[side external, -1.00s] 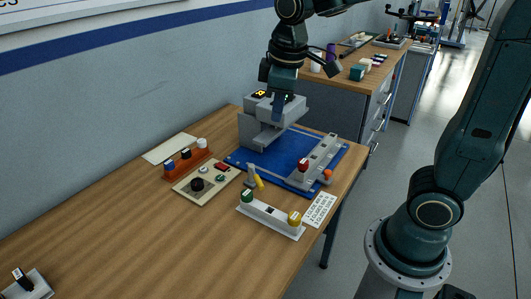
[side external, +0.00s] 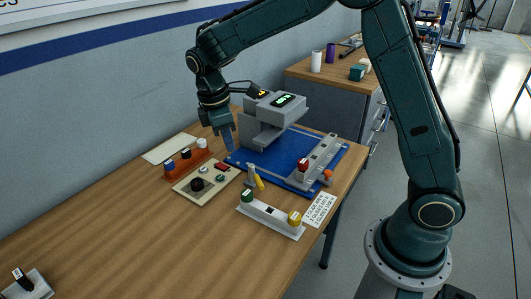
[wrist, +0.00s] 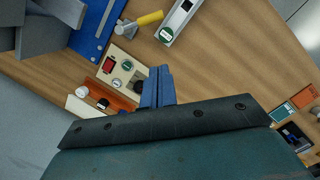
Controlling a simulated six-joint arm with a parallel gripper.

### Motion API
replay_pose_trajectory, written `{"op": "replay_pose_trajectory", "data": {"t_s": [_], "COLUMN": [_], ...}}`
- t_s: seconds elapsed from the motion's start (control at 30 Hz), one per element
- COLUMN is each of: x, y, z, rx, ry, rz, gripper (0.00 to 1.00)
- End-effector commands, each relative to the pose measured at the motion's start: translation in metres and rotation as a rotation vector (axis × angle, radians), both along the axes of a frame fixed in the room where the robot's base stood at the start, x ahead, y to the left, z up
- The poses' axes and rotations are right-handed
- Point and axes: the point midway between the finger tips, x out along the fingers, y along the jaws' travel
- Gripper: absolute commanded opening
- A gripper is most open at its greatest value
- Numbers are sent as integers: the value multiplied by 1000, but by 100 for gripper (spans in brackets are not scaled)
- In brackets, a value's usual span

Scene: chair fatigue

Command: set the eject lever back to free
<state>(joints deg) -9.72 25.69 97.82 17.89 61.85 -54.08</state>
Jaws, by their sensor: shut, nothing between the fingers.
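A small lever with a yellow handle (side external: 259,183) stands on a grey mount between the beige control panel and the white bar; I take it for the eject lever. Its yellow handle also shows in the wrist view (wrist: 150,18). I cannot read any free mark on it. My gripper (side external: 230,148) is at the left of the grey machine (side external: 262,132), above the table behind the control panel, apart from the lever. In the wrist view my blue fingers (wrist: 160,68) are together, with nothing between them.
The beige control panel (side external: 208,179) and orange block (side external: 186,165) with several knobs are near my gripper. A white bar (side external: 270,217) with green and yellow end knobs lies in front. The blue base plate (side external: 255,159) carries a grey rail (side external: 318,158). The left tabletop is mostly clear.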

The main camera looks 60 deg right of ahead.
Motion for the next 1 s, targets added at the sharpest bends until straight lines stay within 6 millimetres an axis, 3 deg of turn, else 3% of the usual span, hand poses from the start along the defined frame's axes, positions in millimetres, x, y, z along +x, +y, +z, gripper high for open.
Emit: {"op": "replay_pose_trajectory", "data": {"t_s": [0.3, 1.0], "x": [16, 15], "y": [6, 5], "z": [-28, -39], "rx": [-11, -13], "ry": [59, 68], "rz": [69, 74], "gripper": [0, 0]}}
